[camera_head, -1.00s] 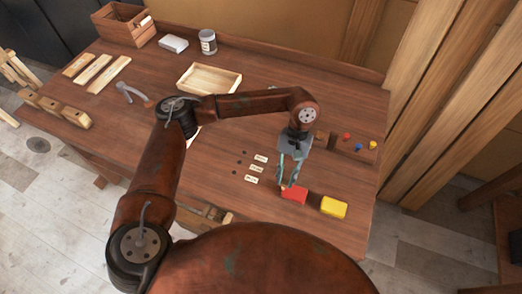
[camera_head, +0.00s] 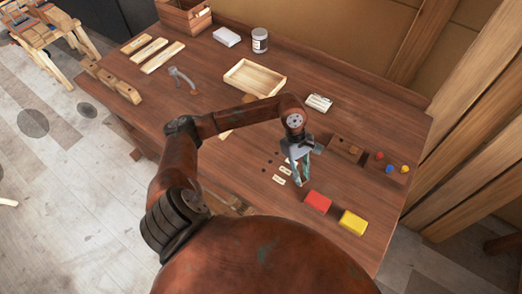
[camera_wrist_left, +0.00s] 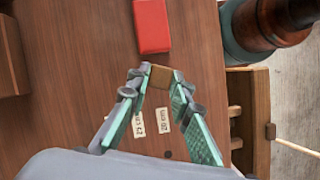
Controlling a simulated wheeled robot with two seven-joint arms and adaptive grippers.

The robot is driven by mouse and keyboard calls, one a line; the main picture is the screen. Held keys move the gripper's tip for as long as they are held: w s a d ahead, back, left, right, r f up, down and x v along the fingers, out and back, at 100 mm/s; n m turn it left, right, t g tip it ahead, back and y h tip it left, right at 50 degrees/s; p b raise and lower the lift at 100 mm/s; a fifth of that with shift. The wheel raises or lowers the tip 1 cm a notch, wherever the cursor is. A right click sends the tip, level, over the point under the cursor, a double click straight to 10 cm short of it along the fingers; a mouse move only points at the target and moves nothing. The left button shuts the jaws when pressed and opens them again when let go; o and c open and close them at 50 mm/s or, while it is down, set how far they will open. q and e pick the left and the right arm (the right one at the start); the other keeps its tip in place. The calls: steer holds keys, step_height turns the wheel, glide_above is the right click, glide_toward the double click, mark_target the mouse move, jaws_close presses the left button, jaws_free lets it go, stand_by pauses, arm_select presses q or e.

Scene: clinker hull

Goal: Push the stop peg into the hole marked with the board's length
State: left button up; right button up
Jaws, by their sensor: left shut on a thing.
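My left gripper (camera_head: 303,183) is above the bench near the labelled holes, its fingers shut on a small brown wooden piece, seemingly the stop peg (camera_wrist_left: 161,76), held at the fingertips in the left wrist view. In the head view, a row of dark holes (camera_head: 270,160) lies just left of the gripper, with pale labels beside it. The wrist view shows a label reading 25 cm (camera_wrist_left: 138,125) and one that seems to read 20 cm (camera_wrist_left: 163,120), between the fingers, and a dark hole (camera_wrist_left: 168,154). The gripper hides part of the label row. My right gripper is not in view.
A red block (camera_head: 318,202) and a yellow block (camera_head: 352,222) lie right of the gripper. A wooden block (camera_head: 346,149) and coloured knobs (camera_head: 389,168) are farther right. A shallow tray (camera_head: 252,78), a can (camera_head: 260,40) and pale boards (camera_head: 162,57) stand towards the back.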

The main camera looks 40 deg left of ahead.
arm_select(q)
steer(key=s+a+r+n+t+p, duration=0.1)
steer(key=s+a+n+t, duration=0.1)
steer(key=a+n, duration=0.45)
steer(key=s+a+r+n+t+p, duration=0.15)
steer(key=a+n, duration=0.25)
steer(key=a, duration=0.6)
steer(key=shift+y, duration=0.3)
steer(key=shift+w+f+b, duration=0.15)
steer(key=shift+f+b, duration=0.7)
steer(key=shift+f, duration=0.8)
steer(key=shift+w+f+b, duration=0.1)
steer(key=shift+f+b, duration=0.7)
steer(key=shift+f, duration=0.85)
steer(key=shift+d+b, duration=0.1)
steer(key=shift+b, duration=0.2)
steer(key=shift+f, duration=0.1)
steer(key=shift+f+b, duration=0.4)
steer(key=shift+b, duration=0.1)
steer(key=shift+o, duration=0.2)
steer(key=shift+f+b, duration=0.7)
